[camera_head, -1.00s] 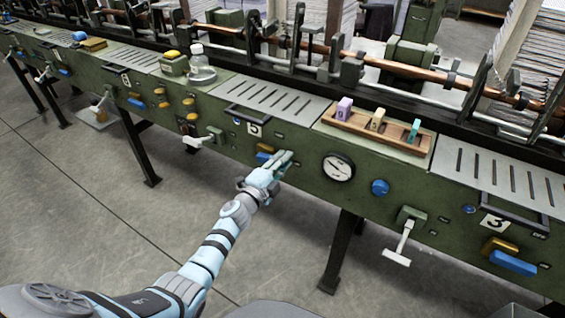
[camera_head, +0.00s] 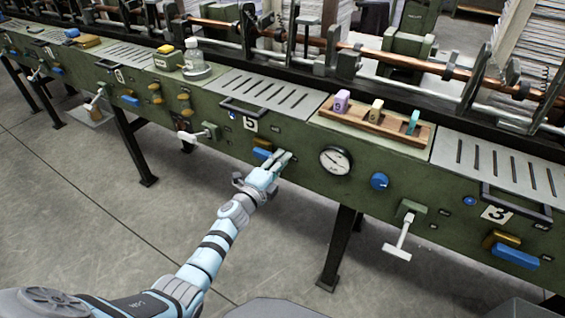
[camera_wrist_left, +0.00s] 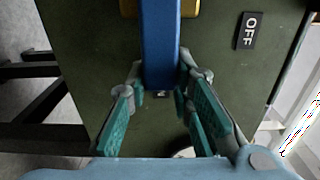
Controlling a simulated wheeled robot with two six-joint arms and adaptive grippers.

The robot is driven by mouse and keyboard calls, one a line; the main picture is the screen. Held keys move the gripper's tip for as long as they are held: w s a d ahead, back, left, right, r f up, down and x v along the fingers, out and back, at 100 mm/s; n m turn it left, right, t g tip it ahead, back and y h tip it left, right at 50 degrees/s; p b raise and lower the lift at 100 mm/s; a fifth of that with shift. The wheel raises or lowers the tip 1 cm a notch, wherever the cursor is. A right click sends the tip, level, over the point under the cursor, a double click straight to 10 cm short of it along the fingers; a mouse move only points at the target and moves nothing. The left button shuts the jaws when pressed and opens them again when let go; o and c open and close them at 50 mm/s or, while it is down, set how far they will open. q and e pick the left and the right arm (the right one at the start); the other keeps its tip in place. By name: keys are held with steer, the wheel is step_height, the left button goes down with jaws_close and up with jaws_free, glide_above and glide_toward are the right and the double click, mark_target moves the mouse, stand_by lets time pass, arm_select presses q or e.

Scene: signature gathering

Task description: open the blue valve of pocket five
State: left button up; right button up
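The blue valve handle (camera_head: 262,153) of pocket five is on the green machine front, below the white "5" plate (camera_head: 250,124). In the left wrist view the blue handle (camera_wrist_left: 160,45) runs down from the top edge, with its near end between the fingers. My left gripper (camera_head: 277,161) is at the handle, and its teal-padded fingers (camera_wrist_left: 160,80) stand apart on either side of it. The fingertips look very close to its sides; I cannot tell whether they touch. The gripper hides part of the handle in the head view. My right gripper is not in view.
A yellow handle (camera_wrist_left: 189,8) lies behind the blue one, and an "OFF" label (camera_wrist_left: 247,30) is to its right. A pressure gauge (camera_head: 336,160), a blue knob (camera_head: 379,181) and a white T-handle (camera_head: 400,240) are right of my gripper. Open floor lies in front.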

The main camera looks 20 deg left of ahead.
arm_select(q)
steer(key=o, duration=0.4)
steer(key=shift+s+f, duration=0.1)
steer(key=shift+o, duration=0.2)
steer(key=s+a, duration=0.1)
steer(key=s, duration=1)
steer(key=shift+s+a, duration=0.35)
steer(key=shift+s, duration=0.05)
